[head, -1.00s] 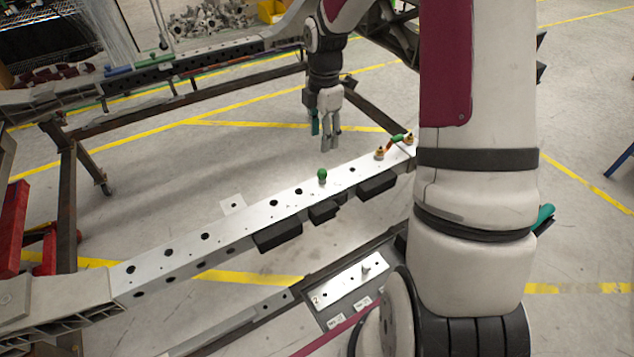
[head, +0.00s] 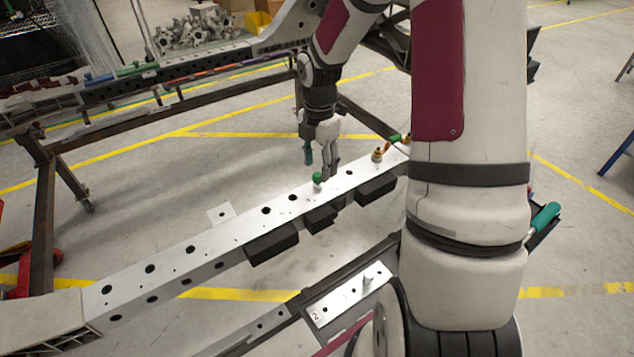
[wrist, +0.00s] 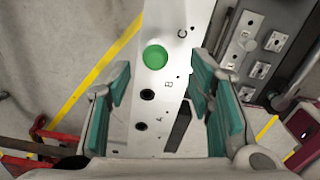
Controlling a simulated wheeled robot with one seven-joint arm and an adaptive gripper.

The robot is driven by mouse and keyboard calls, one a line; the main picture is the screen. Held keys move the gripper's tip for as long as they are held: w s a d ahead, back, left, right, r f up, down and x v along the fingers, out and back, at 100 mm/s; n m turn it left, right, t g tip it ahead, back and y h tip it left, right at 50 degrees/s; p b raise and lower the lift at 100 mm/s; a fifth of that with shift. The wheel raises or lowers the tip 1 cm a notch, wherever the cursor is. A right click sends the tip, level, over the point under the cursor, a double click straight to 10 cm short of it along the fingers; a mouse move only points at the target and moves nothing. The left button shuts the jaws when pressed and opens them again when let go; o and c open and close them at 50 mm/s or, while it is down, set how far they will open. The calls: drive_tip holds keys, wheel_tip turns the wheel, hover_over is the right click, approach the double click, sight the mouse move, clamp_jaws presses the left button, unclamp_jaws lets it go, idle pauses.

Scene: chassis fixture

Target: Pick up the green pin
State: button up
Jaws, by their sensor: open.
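The green pin (head: 318,179) stands in the top face of the light metal rail (head: 225,240), with its round green head up. The wrist view shows the green pin (wrist: 155,57) from above, close to a hole and the letter B on the rail (wrist: 168,22). My gripper (head: 322,160) is open and empty, just above and behind the pin in the head view. In the wrist view the teal pads of my gripper (wrist: 161,72) stand wide apart, one each side of the rail, with the pin between them near the tips. Neither pad visibly touches the pin.
Brass-coloured fittings (head: 377,154) with an orange and green part sit farther right on the rail. Black blocks (head: 272,250) hang on its near side. A numbered plate (head: 345,293) lies lower right. A second rail frame stands behind. The floor between is clear.

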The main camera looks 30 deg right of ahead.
sight(318, 174)
drive_tip(key=shift+w+f+b, duration=0.15)
drive_tip(key=shift+f+b, duration=0.2)
drive_tip(key=shift+f, duration=1)
drive_tip(key=shift+w+f+b, duration=0.15)
drive_tip(key=shift+f+b, duration=0.15)
drive_tip(key=shift+f, duration=1)
clamp_jaws()
